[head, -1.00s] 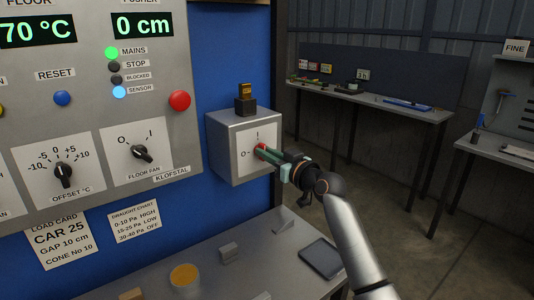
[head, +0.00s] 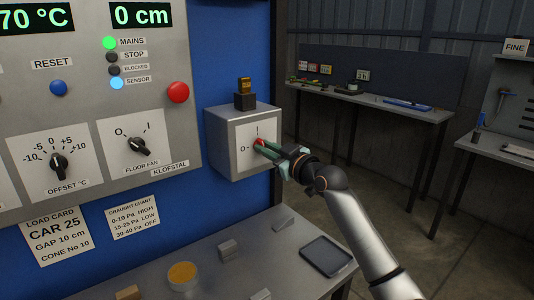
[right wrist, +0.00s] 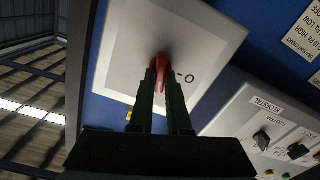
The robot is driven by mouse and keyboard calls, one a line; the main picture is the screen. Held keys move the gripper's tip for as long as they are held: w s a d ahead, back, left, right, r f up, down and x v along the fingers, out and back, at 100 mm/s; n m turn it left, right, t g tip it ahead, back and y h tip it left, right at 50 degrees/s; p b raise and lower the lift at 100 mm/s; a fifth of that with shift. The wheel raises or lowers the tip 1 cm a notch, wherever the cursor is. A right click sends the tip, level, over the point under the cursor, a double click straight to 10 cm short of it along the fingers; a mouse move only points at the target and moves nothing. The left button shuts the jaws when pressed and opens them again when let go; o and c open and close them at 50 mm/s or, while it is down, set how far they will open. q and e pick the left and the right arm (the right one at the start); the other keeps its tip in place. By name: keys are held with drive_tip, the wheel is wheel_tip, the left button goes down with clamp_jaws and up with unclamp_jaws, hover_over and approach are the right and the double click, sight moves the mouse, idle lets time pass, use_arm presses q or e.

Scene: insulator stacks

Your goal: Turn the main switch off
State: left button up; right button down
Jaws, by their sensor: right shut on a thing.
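The main switch is a grey box (head: 222,128) on the blue panel, with a white plate marked "I" at the top and "0" at the left. Its red handle (head: 259,143) sits in the middle of the plate. My right gripper (head: 264,148) is shut on the red handle. In the right wrist view the two dark fingers (right wrist: 166,105) stand on either side of the red handle (right wrist: 160,68), and the "0" mark is to its right. The handle's exact angle is partly hidden by the fingers. My left gripper is not in view.
A grey control panel (head: 100,195) with dials and a red button (head: 178,92) is at the left; its green MAINS lamp (head: 109,43) is lit. A table (head: 215,290) below holds a tablet (head: 326,256), a round yellow-topped tin (head: 183,277) and small blocks. Benches stand behind.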

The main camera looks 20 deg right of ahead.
drive_tip(key=n, duration=0.4)
drive_tip(key=shift+r+n, duration=0.2)
drive_tip(key=shift+n, duration=0.2)
drive_tip(key=n+p, duration=0.2)
drive_tip(key=n, duration=0.2)
drive_tip(key=shift+a+r+n+p, duration=0.1)
drive_tip(key=shift+n+p, duration=1.8)
drive_tip(key=shift+n, duration=0.8)
drive_tip(key=c, duration=0.9)
unclamp_jaws()
drive_tip(key=shift+f, duration=0.45)
drive_tip(key=shift+f, duration=0.15)
